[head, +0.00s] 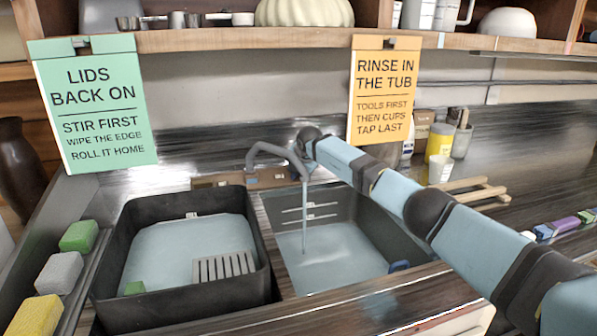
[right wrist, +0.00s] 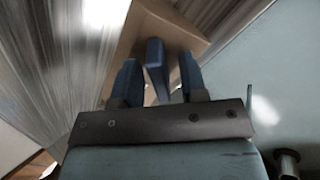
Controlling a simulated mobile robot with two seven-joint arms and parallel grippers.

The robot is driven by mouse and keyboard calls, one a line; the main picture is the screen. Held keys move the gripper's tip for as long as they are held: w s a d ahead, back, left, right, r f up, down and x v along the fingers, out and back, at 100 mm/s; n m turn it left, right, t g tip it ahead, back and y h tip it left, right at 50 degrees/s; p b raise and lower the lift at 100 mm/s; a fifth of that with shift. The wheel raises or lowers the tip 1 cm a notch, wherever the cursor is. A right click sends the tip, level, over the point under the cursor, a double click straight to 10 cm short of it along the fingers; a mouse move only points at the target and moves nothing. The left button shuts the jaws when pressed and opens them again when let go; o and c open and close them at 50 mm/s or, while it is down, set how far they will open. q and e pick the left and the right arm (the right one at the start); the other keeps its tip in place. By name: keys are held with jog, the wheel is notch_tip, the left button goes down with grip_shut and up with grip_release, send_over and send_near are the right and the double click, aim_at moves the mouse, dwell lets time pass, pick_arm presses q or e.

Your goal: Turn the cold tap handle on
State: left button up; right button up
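The cold tap handle (right wrist: 156,66), a blue lever, stands on a brown block in the right wrist view. My right gripper (right wrist: 159,72) is open, with one finger on each side of the lever and small gaps visible between. In the head view my right arm reaches over the right basin to the tap; its gripper and the handle are hidden there. The grey tap spout (head: 275,150) curves over the right basin (head: 335,262), and a thin stream of water (head: 304,215) falls into it. My left gripper is not in view.
A black tub (head: 180,310) of pale water sits left of the right basin. Green, grey and yellow sponges (head: 60,273) line the left edge. A green sign (head: 95,105) and an orange sign (head: 382,90) hang from the shelf. Cups (head: 440,140) and a wooden rack (head: 470,190) stand at right.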

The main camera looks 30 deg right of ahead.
grip_shut()
dwell(0.3)
jog(key=shift+n+p, duration=0.4)
jog(key=shift+n, duration=0.7)
jog(key=shift+a+n+p, duration=0.1)
jog(key=shift+n+p, duration=0.2)
jog(key=shift+n, duration=1.6)
